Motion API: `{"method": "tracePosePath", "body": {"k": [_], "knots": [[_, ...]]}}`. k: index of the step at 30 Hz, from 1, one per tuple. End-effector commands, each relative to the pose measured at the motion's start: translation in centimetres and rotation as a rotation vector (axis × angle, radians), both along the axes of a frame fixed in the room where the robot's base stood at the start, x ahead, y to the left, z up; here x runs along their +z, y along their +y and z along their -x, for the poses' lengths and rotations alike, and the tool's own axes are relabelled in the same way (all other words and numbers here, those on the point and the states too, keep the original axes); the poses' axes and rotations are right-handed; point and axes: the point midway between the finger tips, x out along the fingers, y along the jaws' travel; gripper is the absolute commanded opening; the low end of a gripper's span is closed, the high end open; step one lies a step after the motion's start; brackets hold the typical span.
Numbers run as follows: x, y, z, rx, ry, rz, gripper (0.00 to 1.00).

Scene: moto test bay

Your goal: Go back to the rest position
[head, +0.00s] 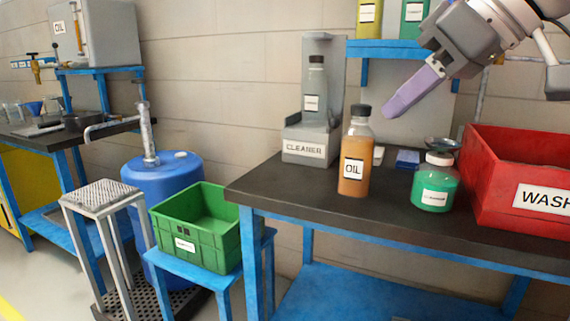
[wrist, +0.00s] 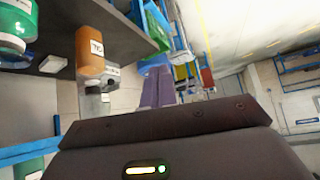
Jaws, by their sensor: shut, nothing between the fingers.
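My gripper (head: 388,113) is shut and empty, with its purple fingers held in the air above the dark workbench (head: 285,190), behind and to the right of the oil bottle. In the wrist view its closed fingers (wrist: 158,72) show near the middle. The orange oil bottle (head: 354,172) with a dark cap stands upright on the bench and also shows in the wrist view (wrist: 90,55). The fingers appear apart from it.
A green jar (head: 435,190) and a red WASH bin (head: 485,178) stand to the right on the bench. A grey CLEANER dispenser (head: 303,148) holds a bottle at the back. A blue shelf (head: 390,47) is near my arm. A green crate (head: 172,228) stands lower left.

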Motion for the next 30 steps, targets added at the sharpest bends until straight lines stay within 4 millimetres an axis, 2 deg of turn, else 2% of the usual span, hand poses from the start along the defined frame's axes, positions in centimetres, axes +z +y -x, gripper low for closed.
{"method": "tracePosePath", "body": {"k": [8, 14, 17, 23, 27, 30], "knots": [[-3.1, -0.7, -0.3, -0.117, 0.062, -0.038, 0.0], [-7.4, -1.1, -0.4, -0.245, 0.13, -0.057, 0.0], [-10.8, -1.1, -0.2, -0.334, 0.169, -0.058, 0.0], [-21.0, -1.0, 1.7, -0.553, 0.238, -0.008, 0.0], [-28.5, -1.0, 3.8, -0.684, 0.245, 0.053, 0.0], [-32.8, -1.2, 5.3, -0.75, 0.237, 0.094, 0.0]]}}
